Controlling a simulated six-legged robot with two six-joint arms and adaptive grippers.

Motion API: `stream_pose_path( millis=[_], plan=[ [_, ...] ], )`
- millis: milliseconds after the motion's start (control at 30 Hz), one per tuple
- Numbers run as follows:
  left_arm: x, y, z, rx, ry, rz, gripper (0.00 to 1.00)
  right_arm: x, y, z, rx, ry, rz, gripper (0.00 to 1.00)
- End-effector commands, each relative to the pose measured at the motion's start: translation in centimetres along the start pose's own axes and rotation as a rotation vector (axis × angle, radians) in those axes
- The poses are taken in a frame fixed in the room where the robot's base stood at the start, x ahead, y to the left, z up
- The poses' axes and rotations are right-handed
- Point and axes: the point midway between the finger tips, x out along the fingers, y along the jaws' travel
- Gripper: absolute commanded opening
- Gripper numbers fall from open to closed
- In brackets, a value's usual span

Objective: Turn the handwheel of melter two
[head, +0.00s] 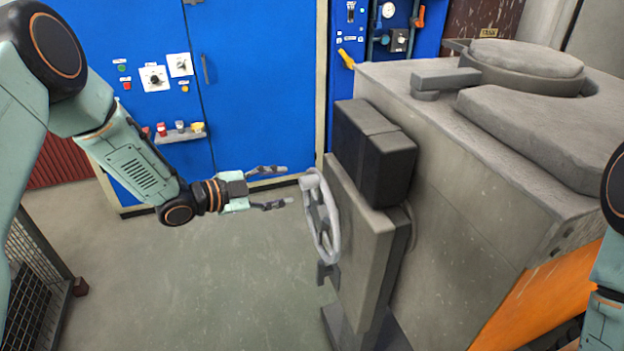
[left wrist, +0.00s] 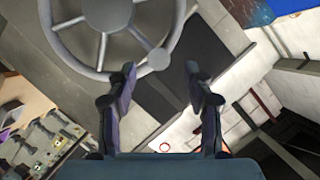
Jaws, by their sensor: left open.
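The handwheel (head: 323,222) is a grey spoked wheel seen nearly edge-on, mounted on the left face of a grey pedestal (head: 358,235). A knob (head: 309,182) sits at its upper rim. My left gripper (head: 288,187) is open and empty, just left of the knob, with its fingers pointing right. In the left wrist view the wheel (left wrist: 103,36) shows at the top with several spokes, and its round knob (left wrist: 159,59) appears between the two open fingers (left wrist: 160,80). I cannot tell whether a finger touches the rim. My right gripper is not in view.
The melter's grey body (head: 455,170) with a round lid (head: 526,57) stands right of the pedestal. A black box (head: 374,155) sits by the pedestal's top. Blue cabinets (head: 262,80) stand behind. A mesh crate (head: 32,290) is at lower left. The floor (head: 205,290) left of the wheel is clear.

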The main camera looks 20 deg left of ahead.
Motion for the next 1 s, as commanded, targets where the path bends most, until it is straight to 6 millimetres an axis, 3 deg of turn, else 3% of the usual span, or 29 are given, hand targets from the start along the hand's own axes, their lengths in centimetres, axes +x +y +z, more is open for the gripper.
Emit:
stream_pose_path(
  millis=[167, 600, 1000],
  plan=[
    [0.7, 0.1, 0.1, 0.016, -0.006, -0.003, 0.52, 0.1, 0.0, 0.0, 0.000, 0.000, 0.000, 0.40],
    [6.8, 0.0, 0.2, 0.011, -0.005, -0.003, 0.52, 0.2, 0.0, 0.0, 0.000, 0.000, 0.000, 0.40],
    [7.7, -0.1, 0.2, 0.009, -0.004, -0.004, 0.52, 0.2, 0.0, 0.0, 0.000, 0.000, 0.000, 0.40]
  ],
)
